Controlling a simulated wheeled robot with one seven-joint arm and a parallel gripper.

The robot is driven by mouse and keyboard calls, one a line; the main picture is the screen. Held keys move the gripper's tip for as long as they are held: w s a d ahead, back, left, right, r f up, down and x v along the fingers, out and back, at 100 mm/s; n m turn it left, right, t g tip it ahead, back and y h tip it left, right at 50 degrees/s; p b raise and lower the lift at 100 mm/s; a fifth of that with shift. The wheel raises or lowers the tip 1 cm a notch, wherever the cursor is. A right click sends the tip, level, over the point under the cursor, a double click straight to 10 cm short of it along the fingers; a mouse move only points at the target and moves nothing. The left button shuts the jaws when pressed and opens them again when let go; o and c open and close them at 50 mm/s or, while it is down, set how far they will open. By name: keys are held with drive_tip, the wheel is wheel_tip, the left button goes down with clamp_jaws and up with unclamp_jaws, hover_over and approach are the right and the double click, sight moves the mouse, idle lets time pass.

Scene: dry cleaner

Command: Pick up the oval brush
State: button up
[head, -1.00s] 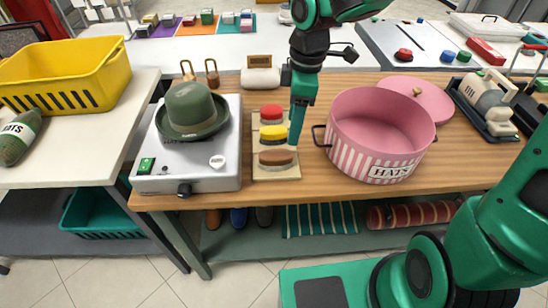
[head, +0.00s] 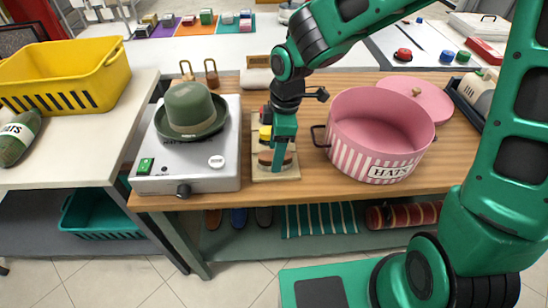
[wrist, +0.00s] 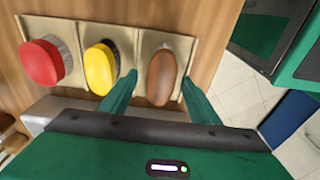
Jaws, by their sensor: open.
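The brown brush (head: 288,160), the most elongated oval of three brushes, stands in the front compartment of a beige holder (head: 262,177) on the wooden counter. In the wrist view the brown brush (wrist: 162,74) is upright between the two fingers. My gripper (head: 274,172) is open and low over the holder's front, with one finger on each side of the brush; the wrist view also shows it (wrist: 158,77). I cannot tell whether the fingers touch it. The yellow brush (wrist: 101,70) is beside it, left of the left finger, and the red round brush (wrist: 40,64) is farther left.
A hot plate (head: 215,175) with a green hat (head: 190,112) stands close to the left of the holder. A pink striped pot (head: 375,150) labelled HATS stands to the right, its lid (head: 425,98) behind. Bare counter lies between pot and holder.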

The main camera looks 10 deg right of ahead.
drive_tip(key=shift+f, duration=0.6)
drive_tip(key=shift+f, duration=0.2)
drive_tip(key=c, duration=1.2)
